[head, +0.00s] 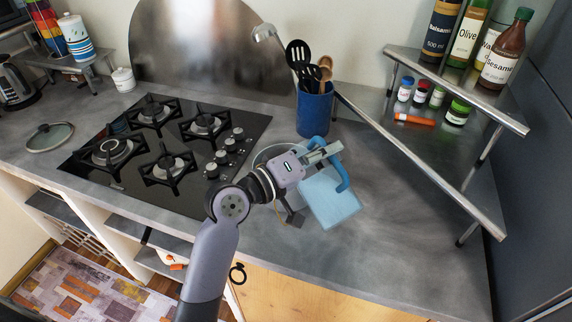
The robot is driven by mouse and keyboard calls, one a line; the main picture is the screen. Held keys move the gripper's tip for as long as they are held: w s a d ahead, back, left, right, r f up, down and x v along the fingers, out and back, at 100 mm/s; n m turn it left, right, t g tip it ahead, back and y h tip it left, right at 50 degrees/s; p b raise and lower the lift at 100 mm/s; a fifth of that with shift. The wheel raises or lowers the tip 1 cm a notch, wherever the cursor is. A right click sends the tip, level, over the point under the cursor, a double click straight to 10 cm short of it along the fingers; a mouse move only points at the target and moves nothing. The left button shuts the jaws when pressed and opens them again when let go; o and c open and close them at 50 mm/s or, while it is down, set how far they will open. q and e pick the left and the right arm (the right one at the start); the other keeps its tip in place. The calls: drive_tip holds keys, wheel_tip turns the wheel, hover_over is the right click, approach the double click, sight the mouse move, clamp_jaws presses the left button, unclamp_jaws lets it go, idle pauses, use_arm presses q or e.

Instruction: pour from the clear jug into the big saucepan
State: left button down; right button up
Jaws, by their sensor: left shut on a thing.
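The clear jug (328,200) is a light blue, see-through vessel with a blue handle, right of the hob and over the counter. My left gripper (326,152) is shut on its handle. The jug looks tilted; I cannot tell whether it touches the counter or whether liquid is leaving it. The big saucepan (262,157) is a grey, round pan beside the hob, just left of the jug. My left gripper and wrist hide most of it, so its inside cannot be seen. My right gripper is not in view.
A black gas hob (185,187) lies to the left. A blue utensil pot (314,112) stands behind the jug. A metal corner shelf (432,165) with bottles and jars rises at the right. A glass lid (50,137) lies far left. The counter's front right is clear.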

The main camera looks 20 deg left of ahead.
use_arm(q)
drive_tip(key=shift+w+a+r+n, duration=0.15)
drive_tip(key=shift+w+a+n, duration=0.35)
drive_tip(key=shift+n, duration=0.1)
idle(1.7)
drive_tip(key=shift+w+a+r+n+p, duration=0.35)
drive_tip(key=shift+w+a+n+p, duration=0.15)
drive_tip(key=shift+a+p, duration=0.25)
drive_tip(key=shift+w+a+r+n+p, duration=0.4)
drive_tip(key=shift+w+a+p, duration=0.15)
drive_tip(key=shift+a+p, duration=0.15)
idle(4.2)
